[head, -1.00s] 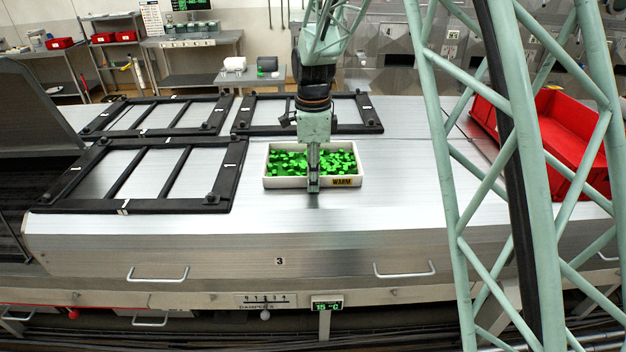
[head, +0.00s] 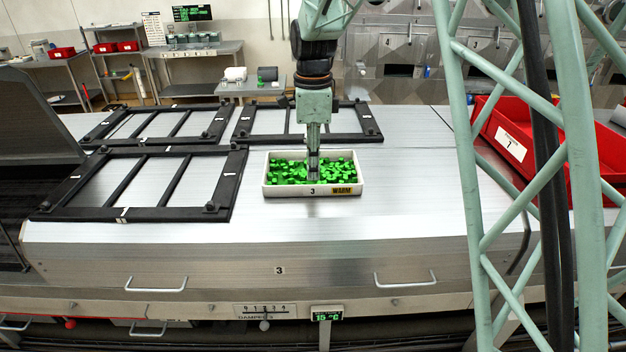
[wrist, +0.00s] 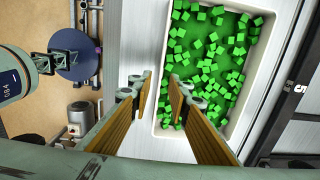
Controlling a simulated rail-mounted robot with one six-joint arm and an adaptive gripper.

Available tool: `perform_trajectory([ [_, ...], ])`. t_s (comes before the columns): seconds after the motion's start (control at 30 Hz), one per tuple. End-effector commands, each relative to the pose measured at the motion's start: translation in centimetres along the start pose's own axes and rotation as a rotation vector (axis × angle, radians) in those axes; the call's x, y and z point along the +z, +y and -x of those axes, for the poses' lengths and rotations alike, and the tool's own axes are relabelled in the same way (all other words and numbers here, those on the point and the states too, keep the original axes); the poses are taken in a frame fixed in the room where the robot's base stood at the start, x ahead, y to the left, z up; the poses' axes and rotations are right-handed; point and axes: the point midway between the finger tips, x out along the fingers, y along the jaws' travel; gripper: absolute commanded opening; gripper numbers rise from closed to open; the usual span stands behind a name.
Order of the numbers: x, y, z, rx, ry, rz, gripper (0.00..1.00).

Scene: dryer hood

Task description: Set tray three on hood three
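The white tray marked 3 and WARM (head: 295,191) sits flat on the bare metal top of hood three (head: 400,205), right of the black frames. It is full of green cubes (head: 285,170). The hood's front panel bears a 3. My gripper (head: 314,178) is at the tray's near side, its fingertips seen just above the front wall's rim. In the wrist view my gripper (wrist: 159,92) is open, with a gap between its padded fingers. One finger shows outside the tray wall, the other over the cubes; nothing is held. Exact fingertip height is hard to tell.
Black slatted frames (head: 135,184) cover the hood's left and back. A red bin (head: 520,140) stands at the right, partly behind a green lattice. A dark raised panel (head: 35,110) is at the far left. A temperature display (head: 327,313) reads 15 °C.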

Motion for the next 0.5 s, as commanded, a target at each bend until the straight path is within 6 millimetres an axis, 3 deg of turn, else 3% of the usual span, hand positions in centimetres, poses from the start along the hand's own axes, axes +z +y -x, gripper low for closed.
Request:
perform_trajectory([
  [0.2,0.0,-0.1,2.9,-0.002,-0.001,0.000,0.17],
  [0.5,0.0,0.0,4.6,0.000,0.000,0.000,0.17],
])
